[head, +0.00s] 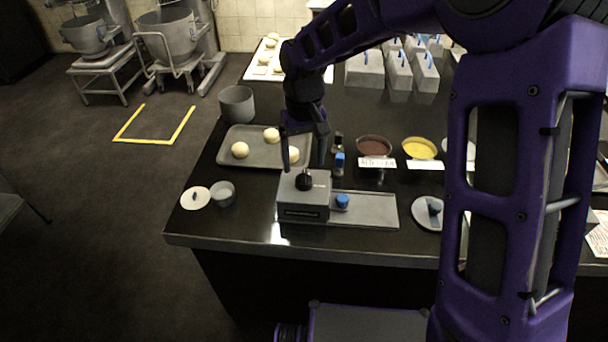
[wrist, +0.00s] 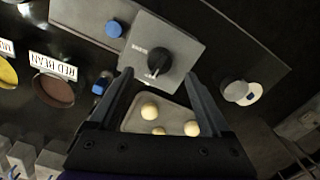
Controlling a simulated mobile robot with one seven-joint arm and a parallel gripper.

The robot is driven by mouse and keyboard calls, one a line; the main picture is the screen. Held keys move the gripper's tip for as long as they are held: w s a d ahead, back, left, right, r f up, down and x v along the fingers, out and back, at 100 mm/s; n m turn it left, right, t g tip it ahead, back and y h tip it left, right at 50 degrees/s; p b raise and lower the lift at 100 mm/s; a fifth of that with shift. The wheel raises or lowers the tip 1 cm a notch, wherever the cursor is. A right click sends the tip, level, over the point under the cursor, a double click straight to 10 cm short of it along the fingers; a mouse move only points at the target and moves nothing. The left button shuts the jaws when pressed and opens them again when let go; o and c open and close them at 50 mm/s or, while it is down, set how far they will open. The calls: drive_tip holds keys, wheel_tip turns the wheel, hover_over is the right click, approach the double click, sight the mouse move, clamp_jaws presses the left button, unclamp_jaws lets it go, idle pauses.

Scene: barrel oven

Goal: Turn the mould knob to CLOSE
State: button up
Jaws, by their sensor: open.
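The mould (head: 303,198) is a grey metal box near the front edge of the dark counter, and it also shows in the wrist view (wrist: 184,38). A black knob (head: 304,181) sits on its top face. In the wrist view the knob (wrist: 152,62) has a pale pointer line and small lettering beside it, too small to read with certainty. My gripper (head: 304,160) is open above and just behind the knob, fingers pointing down. In the wrist view my two fingers (wrist: 157,84) are spread wide, with the knob beyond and between their tips, apparently untouched.
A grey plate with a blue knob (head: 342,201) adjoins the mould's right side. A tray (head: 225,157) with dough balls lies behind. Bowls of red bean (head: 373,146) and yellow filling (head: 419,148) stand right. A small grey cup (head: 222,194) and white lid (head: 195,198) are left.

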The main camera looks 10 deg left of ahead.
sight(304, 175)
wheel_tip(304, 175, down, 5)
drive_tip(key=shift+f, duration=0.15)
clamp_jaws()
idle(0.5)
